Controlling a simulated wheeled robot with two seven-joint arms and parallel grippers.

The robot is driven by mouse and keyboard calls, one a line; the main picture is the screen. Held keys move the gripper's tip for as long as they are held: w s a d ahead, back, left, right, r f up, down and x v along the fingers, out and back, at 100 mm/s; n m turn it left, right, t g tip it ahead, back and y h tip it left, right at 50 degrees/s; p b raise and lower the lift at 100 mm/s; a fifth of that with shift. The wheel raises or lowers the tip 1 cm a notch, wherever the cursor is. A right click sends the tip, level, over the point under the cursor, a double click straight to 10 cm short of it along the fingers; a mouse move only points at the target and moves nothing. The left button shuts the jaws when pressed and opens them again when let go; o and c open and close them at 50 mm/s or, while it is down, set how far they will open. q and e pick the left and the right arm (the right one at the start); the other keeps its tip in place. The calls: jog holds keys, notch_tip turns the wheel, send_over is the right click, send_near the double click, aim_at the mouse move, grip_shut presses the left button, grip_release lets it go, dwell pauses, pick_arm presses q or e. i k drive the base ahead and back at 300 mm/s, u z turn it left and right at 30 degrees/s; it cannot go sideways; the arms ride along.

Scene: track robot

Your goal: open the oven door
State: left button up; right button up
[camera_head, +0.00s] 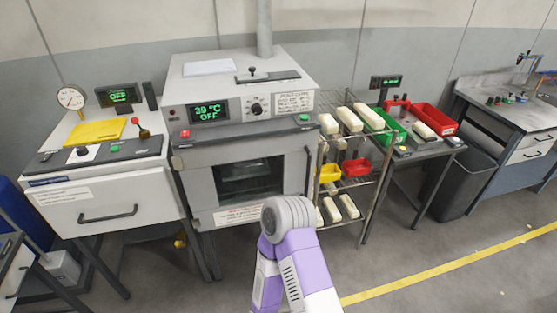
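The oven (215,91) is a grey-white box on legs, left of centre in the head view. Its display (208,111) reads "39 °C" and "OFF", with a dial (257,106) to its right. The oven door (204,186) looks closed, with a dark window (248,178) in its middle. A dark bar (245,138) runs across the front above the window. One of my purple and white arm links, with a grey rounded joint, rises from the bottom and covers the area below the door's right side. Neither gripper shows.
A white cabinet (110,195) with a gauge (71,97) stands left of the oven. A wire rack (345,150) with pale blocks and bins stands close on its right. Farther right are a small table and a grey bin (443,182). Open floor lies in front.

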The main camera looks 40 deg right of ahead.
aim_at(298, 151)
jog(key=z, duration=0.5)
jog(key=i, duration=0.95)
jog(key=z, duration=0.95)
